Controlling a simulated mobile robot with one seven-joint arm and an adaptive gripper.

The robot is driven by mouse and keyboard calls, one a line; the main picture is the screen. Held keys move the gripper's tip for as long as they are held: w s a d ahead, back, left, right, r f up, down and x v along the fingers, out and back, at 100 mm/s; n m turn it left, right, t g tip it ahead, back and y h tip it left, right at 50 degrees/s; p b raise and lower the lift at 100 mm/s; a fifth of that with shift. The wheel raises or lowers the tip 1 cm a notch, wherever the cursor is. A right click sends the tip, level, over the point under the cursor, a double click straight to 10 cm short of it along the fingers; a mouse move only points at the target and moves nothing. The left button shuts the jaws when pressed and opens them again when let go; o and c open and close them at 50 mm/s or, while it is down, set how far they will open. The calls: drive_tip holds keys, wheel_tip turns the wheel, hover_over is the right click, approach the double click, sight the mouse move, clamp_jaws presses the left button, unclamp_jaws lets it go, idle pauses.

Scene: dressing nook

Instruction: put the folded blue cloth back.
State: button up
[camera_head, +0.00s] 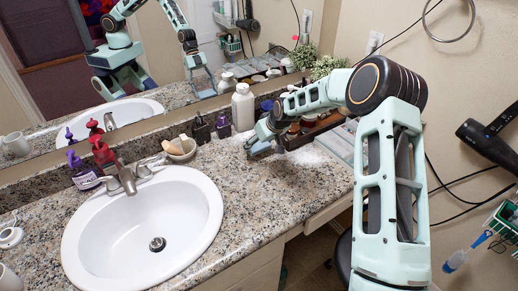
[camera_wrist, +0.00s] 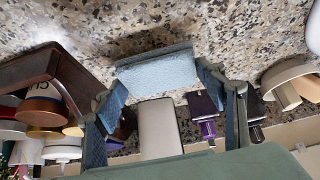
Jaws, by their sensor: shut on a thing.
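The folded blue cloth (camera_wrist: 158,72) shows in the wrist view as a pale blue, flat-faced block with a thin upper edge. My gripper (camera_wrist: 160,84) is shut on it, one finger at each side. The granite counter (camera_wrist: 210,25) lies behind it; whether the cloth touches the counter I cannot tell. In the head view my gripper (camera_head: 264,148) is low over the counter, right of the sink. The cloth is hard to tell apart from the fingers there.
A white bottle (camera_head: 243,107), small dark bottles (camera_head: 201,130) and a bowl of soaps (camera_head: 180,149) stand near the mirror, beyond and left of my gripper. A wooden tray (camera_head: 301,139) of jars is close on the right. The counter in front is clear to the sink (camera_head: 95,240).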

sight(261, 147)
drive_tip(key=shift+f, duration=1.3)
drive_tip(key=shift+f, duration=0.2)
drive_tip(key=o, duration=1)
drive_tip(key=shift+r, duration=0.1)
drive_tip(key=shift+r, duration=0.2)
drive_tip(key=v, duration=1.2)
drive_tip(key=shift+f, duration=0.1)
